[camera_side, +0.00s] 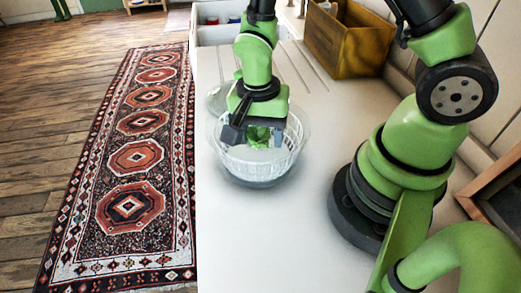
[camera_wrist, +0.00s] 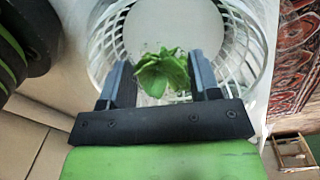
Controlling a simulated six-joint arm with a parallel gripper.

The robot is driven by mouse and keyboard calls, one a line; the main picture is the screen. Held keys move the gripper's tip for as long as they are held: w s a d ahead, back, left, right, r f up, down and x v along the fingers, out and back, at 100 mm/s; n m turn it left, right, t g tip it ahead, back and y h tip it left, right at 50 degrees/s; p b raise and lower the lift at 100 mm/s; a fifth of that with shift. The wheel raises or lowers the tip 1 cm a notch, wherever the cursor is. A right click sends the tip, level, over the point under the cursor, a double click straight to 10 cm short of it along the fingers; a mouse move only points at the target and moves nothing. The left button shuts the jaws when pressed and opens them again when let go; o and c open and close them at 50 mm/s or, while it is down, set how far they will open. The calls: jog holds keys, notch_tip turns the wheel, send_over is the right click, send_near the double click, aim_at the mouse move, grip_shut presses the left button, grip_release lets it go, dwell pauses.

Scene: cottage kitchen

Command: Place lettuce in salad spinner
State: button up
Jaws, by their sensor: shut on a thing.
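The lettuce (camera_wrist: 163,72) is a small green leafy piece between the fingers of my gripper (camera_wrist: 163,80) in the wrist view. My gripper is shut on it. In the side view the lettuce (camera_side: 258,137) shows just below my gripper (camera_side: 256,133). The salad spinner (camera_side: 290,148) is a white slatted basket inside a clear bowl on the counter. The gripper and lettuce are over the basket, toward its near side in the wrist view, where the round basket floor (camera_wrist: 172,25) looks empty. How far the lettuce is below the rim is hard to tell.
A clear round lid or dish (camera_side: 216,98) lies behind the spinner. A wooden crate (camera_side: 347,40) stands at the back right, and a sink (camera_side: 213,35) is at the back. The counter (camera_side: 255,235) in front is clear. A patterned rug (camera_side: 130,160) lies on the floor at left.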

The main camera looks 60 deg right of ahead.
aim_at(261, 153)
jog(key=shift+f, duration=2.4)
jog(key=shift+f, duration=0.2)
jog(key=o, duration=0.3)
jog(key=shift+o, duration=0.2)
